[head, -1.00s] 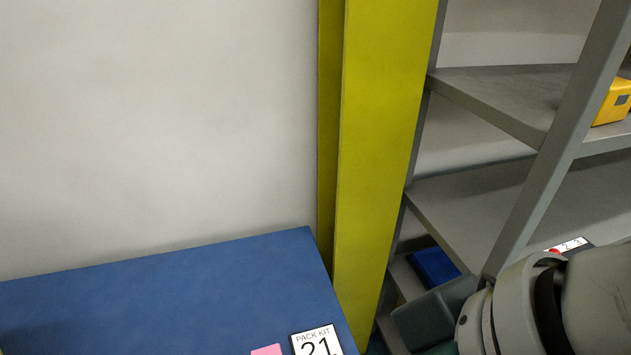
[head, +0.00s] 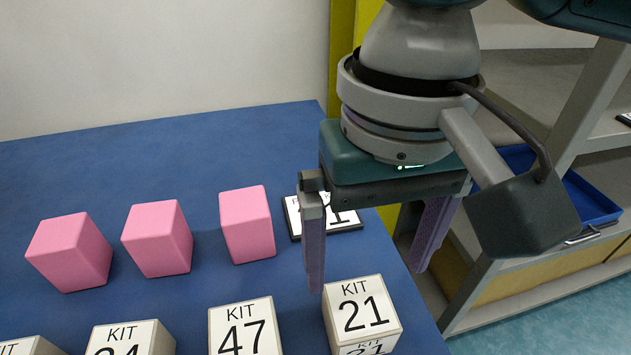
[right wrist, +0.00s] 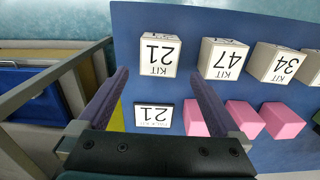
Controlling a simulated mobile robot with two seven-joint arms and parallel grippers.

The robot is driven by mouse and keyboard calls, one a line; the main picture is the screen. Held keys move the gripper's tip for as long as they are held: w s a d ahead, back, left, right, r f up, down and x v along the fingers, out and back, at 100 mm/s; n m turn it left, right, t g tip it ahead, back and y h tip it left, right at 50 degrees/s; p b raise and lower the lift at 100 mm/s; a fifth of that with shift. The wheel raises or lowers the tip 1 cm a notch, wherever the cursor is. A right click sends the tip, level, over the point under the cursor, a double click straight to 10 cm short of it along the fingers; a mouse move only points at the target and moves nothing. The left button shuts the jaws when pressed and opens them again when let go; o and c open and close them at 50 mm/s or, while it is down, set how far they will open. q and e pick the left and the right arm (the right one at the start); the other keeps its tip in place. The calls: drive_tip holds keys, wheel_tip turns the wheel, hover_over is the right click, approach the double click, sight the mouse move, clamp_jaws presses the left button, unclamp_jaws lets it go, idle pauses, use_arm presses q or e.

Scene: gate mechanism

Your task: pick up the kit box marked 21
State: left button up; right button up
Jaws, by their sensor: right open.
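The kit box marked 21 (head: 362,312) is a white cube with black print. It sits on the blue table at the near right, and it also shows in the right wrist view (right wrist: 158,54), between the fingertips as seen there. My right gripper (head: 367,280) points down above the table's right edge, open and empty. In the head view its left finger ends close to the box's upper left corner; I cannot tell the gap in depth. The right gripper also shows in the right wrist view (right wrist: 160,76). My left gripper is not in view.
Kit box 47 (head: 244,326) stands left of box 21 with a gap. Kit box 34 (right wrist: 277,63) is beyond it. Several pink blocks (head: 246,224) stand behind. A "21" sign (head: 345,222) lies behind the gripper. Grey shelving (head: 590,140) with a blue tray (head: 590,200) stands right.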

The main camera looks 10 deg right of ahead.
sight(361, 306)
wheel_tip(361, 306, down, 10)
drive_tip(key=shift+r+b, duration=0.1)
drive_tip(key=shift+b, duration=0.65)
drive_tip(key=shift+c, duration=0.2)
drive_tip(key=shift+r, duration=0.1)
drive_tip(key=c, duration=1.5)
